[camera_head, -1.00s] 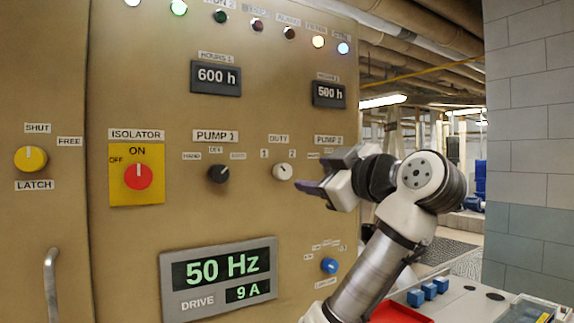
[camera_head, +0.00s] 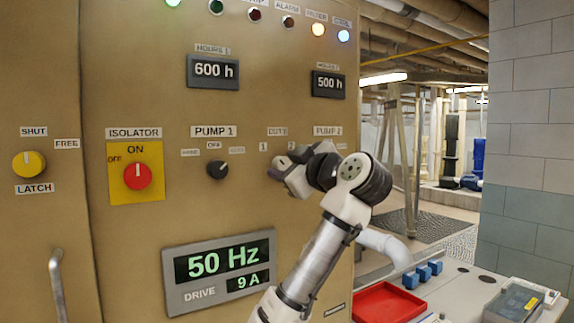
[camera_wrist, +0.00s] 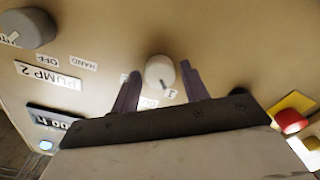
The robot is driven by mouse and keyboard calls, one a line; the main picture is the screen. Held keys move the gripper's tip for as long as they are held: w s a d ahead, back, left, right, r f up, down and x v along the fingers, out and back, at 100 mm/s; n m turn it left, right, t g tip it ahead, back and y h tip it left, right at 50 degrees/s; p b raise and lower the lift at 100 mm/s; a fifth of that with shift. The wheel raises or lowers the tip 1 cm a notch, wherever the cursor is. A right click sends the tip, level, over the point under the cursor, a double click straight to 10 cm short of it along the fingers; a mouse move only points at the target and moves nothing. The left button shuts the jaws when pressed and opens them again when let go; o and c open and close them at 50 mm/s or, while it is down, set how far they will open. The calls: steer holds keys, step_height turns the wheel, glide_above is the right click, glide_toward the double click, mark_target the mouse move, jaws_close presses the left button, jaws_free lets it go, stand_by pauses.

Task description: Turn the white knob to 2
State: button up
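The white knob (camera_wrist: 159,72) stands on the tan panel under the DUTY label. In the wrist view its mark points toward the "1" label (camera_wrist: 170,93). My gripper (camera_wrist: 160,74) is open, with one dark finger on each side of the knob; a gap shows on both sides, wider on the right. In the head view my gripper (camera_head: 278,170) is at the panel below the "1" (camera_head: 263,146) and "2" (camera_head: 290,146) labels and hides much of the knob. Whether the fingers touch the panel cannot be told.
The black PUMP 1 knob (camera_head: 217,169) and red isolator knob (camera_head: 137,176) are to the left. The PUMP 2 knob (camera_wrist: 28,28) is near in the wrist view. A drive display (camera_head: 219,270) is below.

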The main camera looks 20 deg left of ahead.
steer(key=c, duration=0.7)
steer(key=shift+f+m+b, duration=0.1)
steer(key=shift+m+b, duration=0.65)
steer(key=shift+m, duration=0.05)
steer(key=m+b, duration=0.1)
steer(key=m, duration=0.2)
steer(key=m+b, duration=0.1)
steer(key=m, duration=0.5)
steer(key=shift+m, duration=0.4)
steer(key=m, duration=0.6)
steer(key=shift+d+m+t+b, duration=0.1)
steer(key=shift+m+t+b, duration=0.2)
steer(key=shift+m+t, duration=0.1)
steer(key=shift+w, duration=0.1)
